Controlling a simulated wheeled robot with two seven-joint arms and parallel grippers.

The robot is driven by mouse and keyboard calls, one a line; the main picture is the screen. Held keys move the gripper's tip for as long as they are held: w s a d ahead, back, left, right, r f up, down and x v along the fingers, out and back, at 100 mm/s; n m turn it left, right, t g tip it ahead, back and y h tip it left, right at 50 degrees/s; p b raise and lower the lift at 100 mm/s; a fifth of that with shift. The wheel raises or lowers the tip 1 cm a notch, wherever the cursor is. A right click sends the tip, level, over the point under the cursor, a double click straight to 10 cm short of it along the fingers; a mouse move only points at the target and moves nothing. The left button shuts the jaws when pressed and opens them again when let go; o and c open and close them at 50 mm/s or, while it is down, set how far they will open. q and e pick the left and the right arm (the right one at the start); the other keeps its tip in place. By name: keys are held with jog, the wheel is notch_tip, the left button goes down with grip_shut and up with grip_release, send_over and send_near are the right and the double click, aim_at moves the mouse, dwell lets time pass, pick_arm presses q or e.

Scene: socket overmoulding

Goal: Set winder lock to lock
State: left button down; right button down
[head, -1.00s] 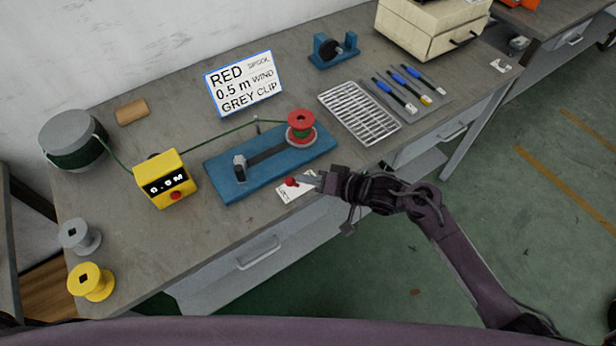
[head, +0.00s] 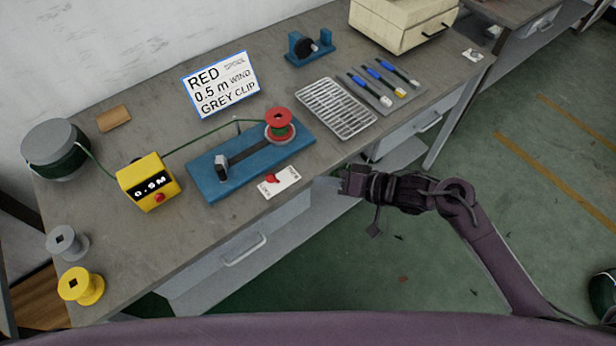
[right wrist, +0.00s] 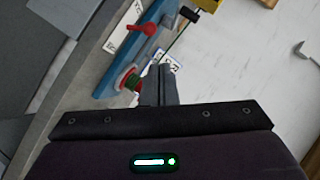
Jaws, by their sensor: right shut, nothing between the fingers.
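The winder (head: 207,180) is a long blue base on the bench, with a red spool (head: 279,118) at its right end. The lock is a small red lever (head: 271,178) on a white labelled plate (head: 285,183) at the winder's front side. Its lettering is too small to read surely. The red lever (right wrist: 142,28) and winder base (right wrist: 120,72) also show in the right wrist view. My right gripper (head: 325,186) is shut and empty, right of the plate and apart from the lever, by the bench's front edge. My left gripper is out of view.
A green cord runs from the large reel (head: 52,150) through the yellow counter box (head: 148,182) to the spool. A wire rack (head: 337,107), several blue-handled tools and a sign (head: 220,84) stand behind. Grey (head: 66,243) and yellow spools (head: 80,286) are at left.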

jog(key=v, duration=0.2)
jog(key=shift+s+d+r, duration=0.25)
jog(key=shift+r, duration=0.05)
jog(key=shift+w+a, duration=0.1)
jog(key=w+d+f+m+t+h, duration=0.1)
jog(key=d+f+h, duration=0.15)
jog(key=f, duration=0.35)
jog(key=w+d+f+m+t+h, duration=0.1)
jog(key=d+f, duration=0.2)
jog(key=f, duration=0.4)
jog(key=s+d+f+h, duration=0.2)
jog(key=s+d+f, duration=0.1)
jog(key=f, duration=0.5)
jog(key=s+d+f+h, duration=0.2)
jog(key=s+d+f, duration=0.15)
jog(key=f, duration=0.55)
jog(key=s+d+f+n+g+h, duration=0.1)
jog(key=s+f, duration=0.4)
jog(key=s, duration=0.5)
jog(key=s+d+f+n+g+h, duration=0.1)
jog(key=s+f+g+h, duration=0.1)
jog(key=s+f, duration=0.4)
jog(key=s+d+f+g+h, duration=0.1)
jog(key=s+f, duration=0.5)
jog(key=s, duration=0.8)
jog(key=g+h, duration=0.1)
jog(key=g, duration=0.1)
jog(key=shift+d+n+g, duration=0.4)
jog(key=shift+s, duration=0.1)
